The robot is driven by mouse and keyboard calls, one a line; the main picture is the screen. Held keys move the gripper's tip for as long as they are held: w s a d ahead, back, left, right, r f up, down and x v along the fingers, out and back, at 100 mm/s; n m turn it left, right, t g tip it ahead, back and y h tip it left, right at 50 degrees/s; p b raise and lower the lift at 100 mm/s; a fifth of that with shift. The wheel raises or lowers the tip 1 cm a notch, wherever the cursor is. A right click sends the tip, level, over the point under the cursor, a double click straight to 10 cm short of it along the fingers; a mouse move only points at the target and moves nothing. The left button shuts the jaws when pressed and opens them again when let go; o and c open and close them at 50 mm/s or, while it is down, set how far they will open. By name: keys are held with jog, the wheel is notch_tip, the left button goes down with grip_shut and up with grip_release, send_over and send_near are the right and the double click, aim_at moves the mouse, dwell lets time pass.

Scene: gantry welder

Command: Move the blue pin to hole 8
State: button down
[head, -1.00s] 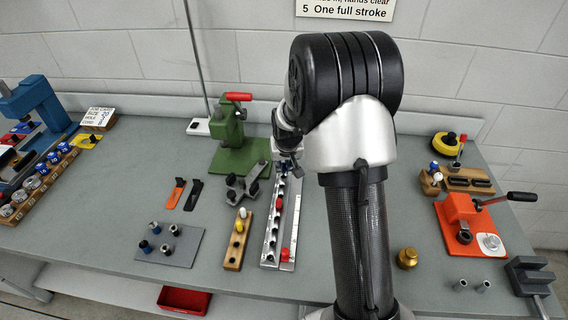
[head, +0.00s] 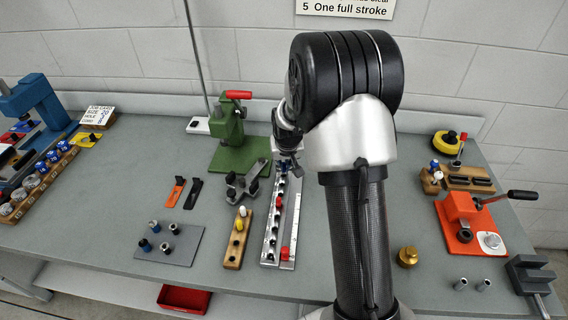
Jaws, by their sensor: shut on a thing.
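My gripper (head: 288,164) points down at the far end of a silver rail with a row of holes (head: 271,243), left of my arm. It is small and partly hidden by my wrist. A dark blue bit between its fingers looks like the blue pin (head: 284,166). I cannot tell whether the pin is in a hole or above the rail. A red pin (head: 279,202) stands in the rail, and a red block (head: 285,253) sits at its near end. Hole numbers are not readable.
A green press (head: 231,140) stands behind left of the rail. A dark lobed fixture (head: 240,187) and a wooden block with pins (head: 236,246) are close on its left. A grey plate with sockets (head: 177,252) lies farther left. An orange press (head: 466,222) is at right.

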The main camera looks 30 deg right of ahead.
jog(key=shift+f+b, duration=0.65)
jog(key=shift+f, duration=0.35)
jog(key=c, duration=1.5)
grip_release()
jog(key=shift+c, duration=0.2)
jog(key=shift+r, duration=0.1)
jog(key=v, duration=1.2)
jog(key=shift+s, duration=0.15)
